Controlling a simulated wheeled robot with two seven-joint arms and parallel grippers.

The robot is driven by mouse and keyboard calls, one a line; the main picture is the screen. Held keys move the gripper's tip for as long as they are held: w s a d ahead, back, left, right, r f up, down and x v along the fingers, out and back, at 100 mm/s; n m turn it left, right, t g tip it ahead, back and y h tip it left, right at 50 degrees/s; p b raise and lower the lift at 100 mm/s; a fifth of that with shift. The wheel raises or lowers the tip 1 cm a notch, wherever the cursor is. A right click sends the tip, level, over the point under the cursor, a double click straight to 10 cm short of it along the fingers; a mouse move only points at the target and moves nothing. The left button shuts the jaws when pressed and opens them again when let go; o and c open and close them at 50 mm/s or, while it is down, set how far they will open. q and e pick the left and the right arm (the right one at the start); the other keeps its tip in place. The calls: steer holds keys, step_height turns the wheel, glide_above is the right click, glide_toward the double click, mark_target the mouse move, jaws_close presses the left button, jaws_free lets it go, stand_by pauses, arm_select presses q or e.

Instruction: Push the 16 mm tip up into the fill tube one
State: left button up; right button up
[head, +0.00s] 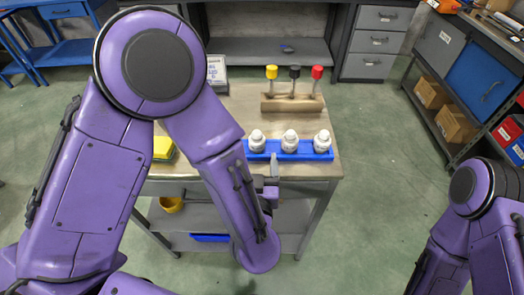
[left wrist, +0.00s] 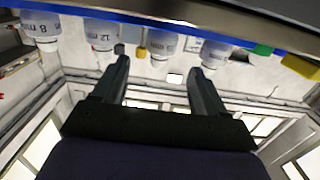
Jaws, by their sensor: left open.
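Several white containers stand in a blue tray (head: 318,155) at the table's front; three show in the head view, such as the middle one (head: 290,141). In the left wrist view, which looks upside down, a container marked 8 (left wrist: 40,28) and one marked 12 (left wrist: 101,33) are readable. The label on a third container (left wrist: 161,45) is too blurred for me to read surely. My left gripper (left wrist: 158,68) is open and empty, in front of the tray, with that third container beyond its fingers. In the head view, my arm hides most of it. I cannot make out the fill tube surely.
A wooden stand (head: 292,104) with yellow-, black- and red-capped rods is behind the tray. A yellow and green block (head: 163,147) lies at the left. Bare tabletop lies between stand and tray.

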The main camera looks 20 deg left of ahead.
mark_target(257, 132)
arm_select(q)
steer(key=shift+w+a+b, duration=0.2)
steer(key=shift+b, duration=0.15)
steer(key=w, duration=0.2)
steer(key=w+a+f+b, duration=0.1)
steer(key=w, duration=0.1)
steer(key=w+b, duration=0.1)
steer(key=shift+w+a+f, duration=0.2)
steer(key=shift+w+f, duration=0.2)
steer(key=shift+b+x, duration=0.35)
steer(key=shift+x, duration=0.6)
steer(key=shift+f, duration=0.1)
steer(key=c, duration=1.1)
steer(key=shift+r+p, duration=2.55)
steer(key=shift+r, duration=0.05)
steer(key=shift+c, duration=0.3)
steer(key=shift+f, duration=0.1)
